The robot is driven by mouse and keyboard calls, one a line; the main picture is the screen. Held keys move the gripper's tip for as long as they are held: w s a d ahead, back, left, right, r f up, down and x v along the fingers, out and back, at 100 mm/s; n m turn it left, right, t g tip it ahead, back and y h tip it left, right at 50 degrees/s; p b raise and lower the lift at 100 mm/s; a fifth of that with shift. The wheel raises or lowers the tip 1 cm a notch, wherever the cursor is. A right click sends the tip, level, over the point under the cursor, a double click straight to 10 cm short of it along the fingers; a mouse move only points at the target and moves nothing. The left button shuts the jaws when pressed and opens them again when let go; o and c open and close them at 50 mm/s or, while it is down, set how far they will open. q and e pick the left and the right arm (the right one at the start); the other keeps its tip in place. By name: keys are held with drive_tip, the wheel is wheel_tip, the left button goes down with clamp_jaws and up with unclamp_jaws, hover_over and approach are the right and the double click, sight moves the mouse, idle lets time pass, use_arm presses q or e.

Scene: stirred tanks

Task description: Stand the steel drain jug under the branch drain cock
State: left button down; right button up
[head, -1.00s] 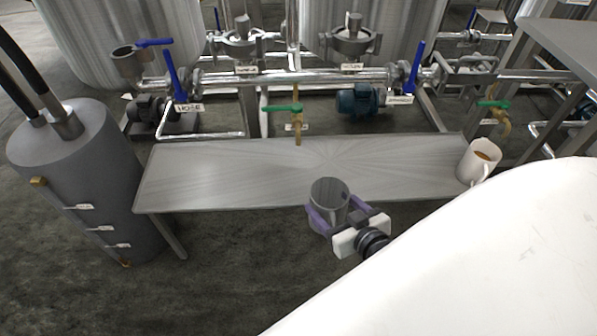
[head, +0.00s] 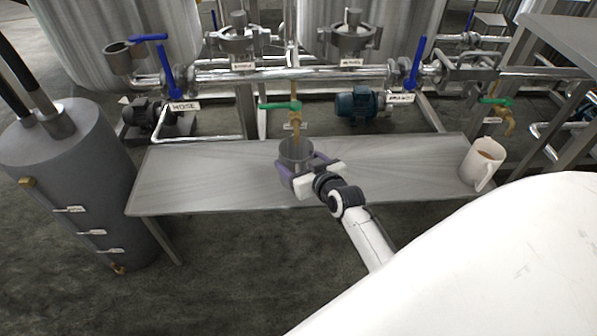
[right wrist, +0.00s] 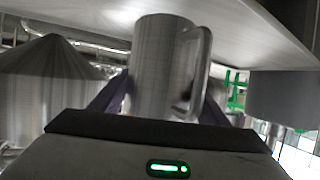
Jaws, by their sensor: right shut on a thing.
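The steel drain jug (head: 295,151) is held upright between the purple fingers of my right gripper (head: 304,168). The brass branch drain cock (head: 296,130) with a green lever hangs from the pipe above the bench. In the head view its spout end overlaps the jug's open mouth. Whether the jug's base touches the steel bench (head: 210,175) is hidden by the gripper. In the right wrist view the jug (right wrist: 160,70) fills the space between the fingers, with its handle on the right side. My left gripper is not in view.
A grey cylinder (head: 70,190) stands left of the bench. Blue-levered valves (head: 170,75) sit on the pipe behind. The bench's left half is clear.

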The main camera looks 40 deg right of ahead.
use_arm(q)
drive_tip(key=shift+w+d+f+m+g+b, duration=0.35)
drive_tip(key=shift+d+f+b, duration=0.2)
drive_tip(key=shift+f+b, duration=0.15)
use_arm(e)
drive_tip(key=shift+f, duration=1.65)
drive_tip(key=shift+f, duration=0.1)
drive_tip(key=o, duration=1.2)
drive_tip(key=shift+f, duration=0.1)
drive_tip(key=shift+c, duration=0.2)
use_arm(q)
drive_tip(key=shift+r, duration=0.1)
use_arm(e)
drive_tip(key=shift+s+r, duration=0.25)
drive_tip(key=shift+r, duration=0.05)
use_arm(q)
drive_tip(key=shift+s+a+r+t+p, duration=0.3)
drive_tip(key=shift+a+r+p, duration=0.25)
drive_tip(key=shift+p, duration=0.5)
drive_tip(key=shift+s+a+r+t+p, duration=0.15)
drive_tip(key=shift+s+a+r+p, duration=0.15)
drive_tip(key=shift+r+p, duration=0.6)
use_arm(e)
drive_tip(key=v, duration=1.1)
drive_tip(key=shift+s, duration=0.3)
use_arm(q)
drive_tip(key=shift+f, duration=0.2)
use_arm(e)
drive_tip(key=shift+a, duration=0.15)
